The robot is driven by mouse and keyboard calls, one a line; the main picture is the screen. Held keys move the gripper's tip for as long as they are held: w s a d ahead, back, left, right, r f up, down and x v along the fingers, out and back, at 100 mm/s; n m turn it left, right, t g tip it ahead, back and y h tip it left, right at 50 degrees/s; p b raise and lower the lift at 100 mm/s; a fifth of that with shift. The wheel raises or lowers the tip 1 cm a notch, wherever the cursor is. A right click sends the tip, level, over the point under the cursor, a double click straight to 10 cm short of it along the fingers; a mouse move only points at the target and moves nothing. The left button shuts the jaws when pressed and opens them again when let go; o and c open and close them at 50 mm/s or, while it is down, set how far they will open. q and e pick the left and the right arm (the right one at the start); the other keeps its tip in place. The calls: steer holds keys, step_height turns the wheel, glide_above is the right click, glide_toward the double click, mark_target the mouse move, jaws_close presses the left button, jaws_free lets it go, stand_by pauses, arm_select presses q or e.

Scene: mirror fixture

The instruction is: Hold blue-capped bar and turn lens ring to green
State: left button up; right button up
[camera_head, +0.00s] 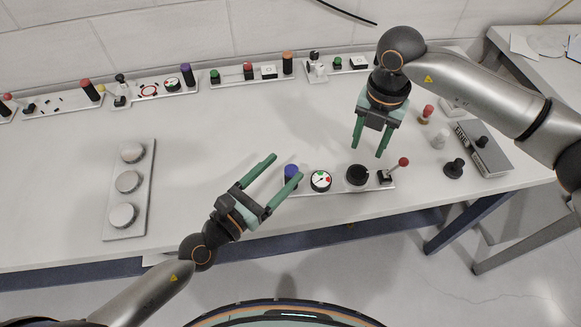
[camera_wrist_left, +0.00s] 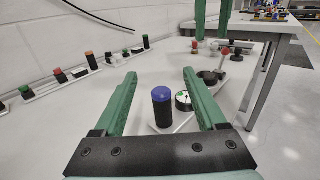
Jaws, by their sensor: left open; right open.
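The blue-capped bar (camera_head: 291,175) stands upright on a white plate, a dark post with a blue top. My left gripper (camera_head: 287,166) is open, and in the left wrist view the bar (camera_wrist_left: 162,108) shows between its spread fingers, apart from both. The right-hand finger partly hides the bar in the head view. A white dial (camera_head: 320,181) with green and red marks sits beside the bar. The black round part right of it, apparently the lens ring (camera_head: 357,176), is on the same plate. My right gripper (camera_head: 367,152) is open and empty, pointing down above the ring.
A red-ball lever (camera_head: 403,162) stands right of the ring. A black knob (camera_head: 454,168) and a grey box (camera_head: 484,150) lie further right. A plate with three round discs (camera_head: 128,182) lies left. Several fixtures line the wall; the table's middle is clear.

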arm_select(q)
step_height(320, 180, down, 8)
steer(key=shift+w+r, duration=0.15)
steer(key=shift+r, duration=0.1)
steer(key=x, duration=0.7)
steer(key=shift+w, duration=0.1)
jaws_close()
stand_by(0.3)
stand_by(1.6)
